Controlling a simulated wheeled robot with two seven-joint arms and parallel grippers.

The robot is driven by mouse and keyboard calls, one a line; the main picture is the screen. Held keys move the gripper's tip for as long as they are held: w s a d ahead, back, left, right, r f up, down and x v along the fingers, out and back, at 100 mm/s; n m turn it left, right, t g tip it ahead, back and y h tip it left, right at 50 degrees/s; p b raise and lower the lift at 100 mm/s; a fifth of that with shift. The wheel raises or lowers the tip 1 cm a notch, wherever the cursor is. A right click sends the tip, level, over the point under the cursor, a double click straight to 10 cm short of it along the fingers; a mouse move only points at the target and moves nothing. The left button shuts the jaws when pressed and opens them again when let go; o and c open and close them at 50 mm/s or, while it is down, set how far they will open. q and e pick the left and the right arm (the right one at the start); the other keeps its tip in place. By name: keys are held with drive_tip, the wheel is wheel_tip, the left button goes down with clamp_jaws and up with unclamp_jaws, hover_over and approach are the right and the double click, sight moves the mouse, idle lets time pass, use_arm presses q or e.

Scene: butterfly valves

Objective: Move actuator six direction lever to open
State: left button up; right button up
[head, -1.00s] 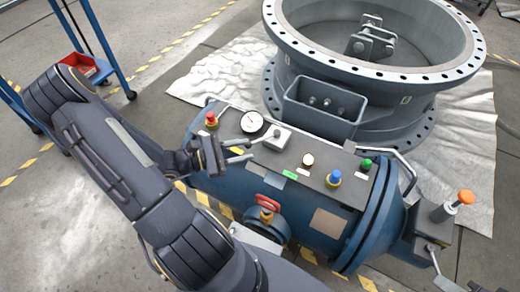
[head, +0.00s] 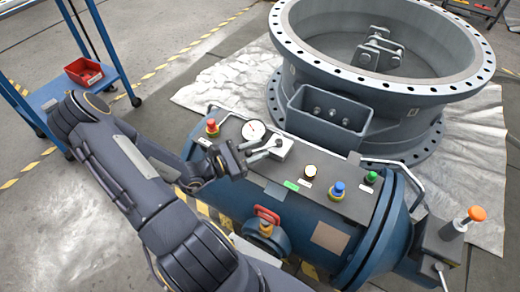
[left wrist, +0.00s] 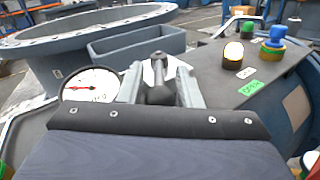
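The blue cylindrical actuator (head: 325,238) lies beside the big valve, with a dark control panel on top. Its direction lever (head: 274,146) is a metal rod on a pale block (head: 283,150), pointing left toward my left gripper. My left gripper (head: 259,151) is at the lever, above the panel. In the left wrist view, its two metal fingers (left wrist: 161,88) stand apart, with the lever's dark knob (left wrist: 160,95) between them. I see a small gap on each side. The rod runs away from me to the pale block. My right gripper is not in view.
A pressure gauge (head: 254,130) and red button (head: 212,127) are close to the gripper. White (head: 310,171), blue (head: 338,190) and green (head: 371,177) buttons sit farther right. A large flanged valve ring (head: 375,87) stands behind. A blue cart (head: 105,75) is at left.

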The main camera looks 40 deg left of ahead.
use_arm(q)
drive_tip(key=shift+w+d, duration=0.3)
drive_tip(key=shift+w, duration=0.25)
drive_tip(key=shift+c, duration=0.2)
clamp_jaws()
